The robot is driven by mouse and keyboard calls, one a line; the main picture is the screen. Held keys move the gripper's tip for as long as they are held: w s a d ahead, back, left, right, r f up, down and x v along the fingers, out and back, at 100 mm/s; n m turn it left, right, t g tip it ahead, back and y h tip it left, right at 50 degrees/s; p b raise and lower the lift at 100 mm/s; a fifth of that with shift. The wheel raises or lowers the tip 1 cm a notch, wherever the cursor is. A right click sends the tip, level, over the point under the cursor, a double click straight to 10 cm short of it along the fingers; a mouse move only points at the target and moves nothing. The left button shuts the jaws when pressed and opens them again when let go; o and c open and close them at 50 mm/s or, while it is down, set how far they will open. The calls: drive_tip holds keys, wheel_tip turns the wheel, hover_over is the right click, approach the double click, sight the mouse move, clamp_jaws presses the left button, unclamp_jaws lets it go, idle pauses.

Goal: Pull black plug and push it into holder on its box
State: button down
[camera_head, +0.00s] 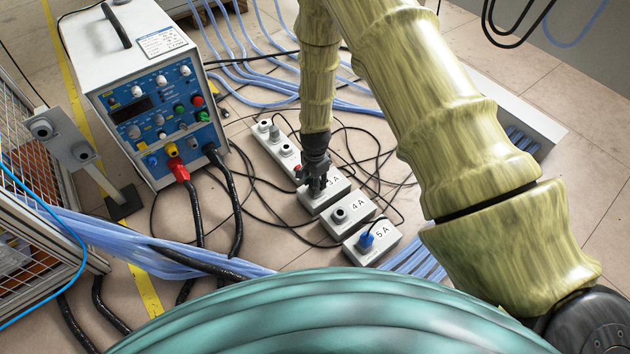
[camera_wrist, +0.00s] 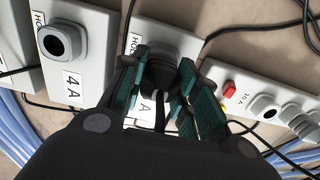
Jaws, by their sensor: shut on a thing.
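My gripper (camera_head: 318,176) points down at the box marked 3A (camera_head: 340,188). It is shut on the black plug (camera_wrist: 168,72), which shows between the teal finger pads in the wrist view. The plug is over the holder spot of the 3A box (camera_wrist: 150,28). The gripper and plug hide the holder, so I cannot tell whether the plug sits in it or just above it. In the head view the plug is mostly hidden by my gripper.
The power strip (camera_head: 272,143) lies behind, its red switch (camera_wrist: 229,87) showing in the wrist view. The 4A box (camera_head: 349,214) has an empty holder. The 5A box (camera_head: 372,243) holds a blue plug (camera_head: 366,240). Black cables surround the boxes.

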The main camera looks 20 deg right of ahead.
drive_tip(key=shift+f, duration=0.2)
drive_tip(key=c, duration=1)
unclamp_jaws()
wheel_tip(320, 180, up, 12)
